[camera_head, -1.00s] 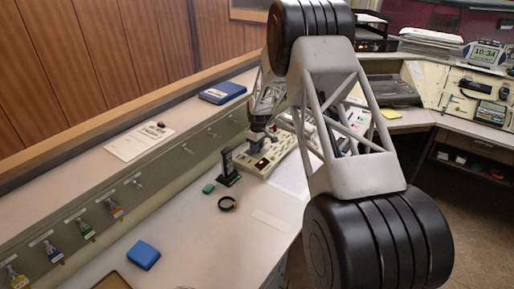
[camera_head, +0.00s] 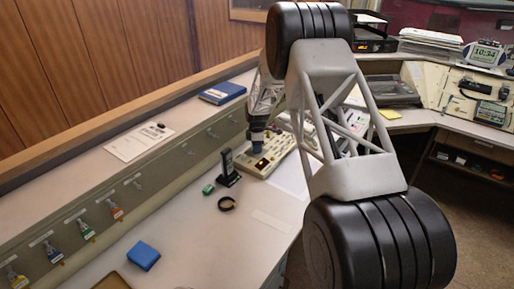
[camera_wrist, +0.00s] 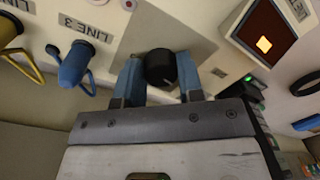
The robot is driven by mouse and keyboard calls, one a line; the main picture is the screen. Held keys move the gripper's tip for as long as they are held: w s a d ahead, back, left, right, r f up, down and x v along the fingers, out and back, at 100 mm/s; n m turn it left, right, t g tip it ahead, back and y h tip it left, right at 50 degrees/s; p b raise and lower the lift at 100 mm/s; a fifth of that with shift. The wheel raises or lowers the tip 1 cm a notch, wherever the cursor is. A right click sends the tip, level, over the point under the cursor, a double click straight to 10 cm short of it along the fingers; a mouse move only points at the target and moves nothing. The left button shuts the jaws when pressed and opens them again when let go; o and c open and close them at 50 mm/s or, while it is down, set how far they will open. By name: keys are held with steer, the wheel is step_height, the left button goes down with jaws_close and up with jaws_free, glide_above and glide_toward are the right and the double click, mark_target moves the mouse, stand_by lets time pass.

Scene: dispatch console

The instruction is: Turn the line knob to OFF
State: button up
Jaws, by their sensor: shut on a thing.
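The line knob (camera_wrist: 160,68) is a round black knob on the cream console panel, seen in the wrist view. My gripper (camera_wrist: 160,78) has its two blue fingers on either side of the knob, shut on it. A pale mark shows near the knob's upper rim. Its OFF label cannot be read; part of the panel is behind my gripper. In the head view, my gripper (camera_head: 257,140) is small and reaches down to the cream console (camera_head: 272,158), with the knob hidden.
In the wrist view, a blue toggle (camera_wrist: 75,65) labelled LINE 3 and a yellow one (camera_wrist: 10,30) are at left. A lit amber indicator (camera_wrist: 264,44) is at upper right. A black handset stand (camera_head: 229,168) stands close to the console in the head view.

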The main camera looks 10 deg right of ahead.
stand_by(0.4)
steer(key=o, duration=0.9)
steer(key=shift+w+r, duration=0.2)
steer(key=shift+r, duration=3.7)
